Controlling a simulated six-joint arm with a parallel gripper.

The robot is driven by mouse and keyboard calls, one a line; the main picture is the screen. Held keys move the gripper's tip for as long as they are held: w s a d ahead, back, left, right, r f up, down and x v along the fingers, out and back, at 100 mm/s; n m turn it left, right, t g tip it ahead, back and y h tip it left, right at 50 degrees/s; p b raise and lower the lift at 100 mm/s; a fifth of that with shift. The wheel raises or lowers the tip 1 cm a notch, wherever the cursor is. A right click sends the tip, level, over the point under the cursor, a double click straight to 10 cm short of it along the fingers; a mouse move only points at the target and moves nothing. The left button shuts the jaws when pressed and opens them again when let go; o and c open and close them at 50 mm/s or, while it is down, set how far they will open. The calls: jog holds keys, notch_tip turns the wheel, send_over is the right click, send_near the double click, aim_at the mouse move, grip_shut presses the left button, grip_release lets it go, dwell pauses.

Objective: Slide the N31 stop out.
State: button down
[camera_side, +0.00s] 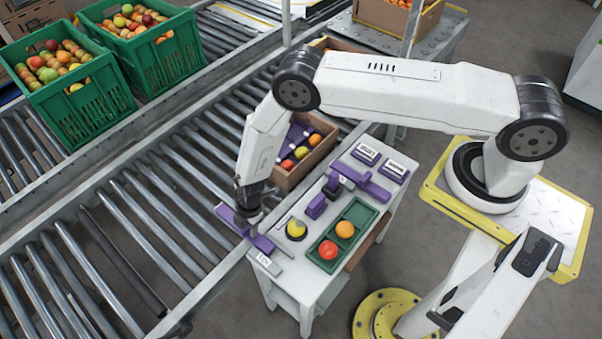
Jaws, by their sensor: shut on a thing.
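The N31 stop, a purple bar (262,243), lies at the left edge of the white work table, reaching out over the roller conveyor. A grey piece with a small white label (264,260) sits at its near end; the lettering is too small to read surely. My gripper (249,220) points down at the stop's middle and is shut on it. The fingertips are mostly hidden by the dark gripper body.
A cardboard box (291,181) with fruit stands behind. Green crates (85,118) stand across the conveyor (150,210), whose near rollers are empty.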

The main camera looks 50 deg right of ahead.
jog(key=shift+f, duration=0.4)
jog(key=shift+s, duration=0.1)
dwell(0.4)
jog(key=c, duration=0.5)
grip_release()
jog(key=shift+w, duration=0.35)
jog(key=shift+d+r, duration=0.1)
jog(key=shift+r, duration=0.1)
dwell(0.3)
jog(key=shift+w+v, duration=0.15)
jog(key=shift+v, duration=0.95)
jog(key=shift+w+v, duration=0.15)
jog(key=shift+v, duration=0.95)
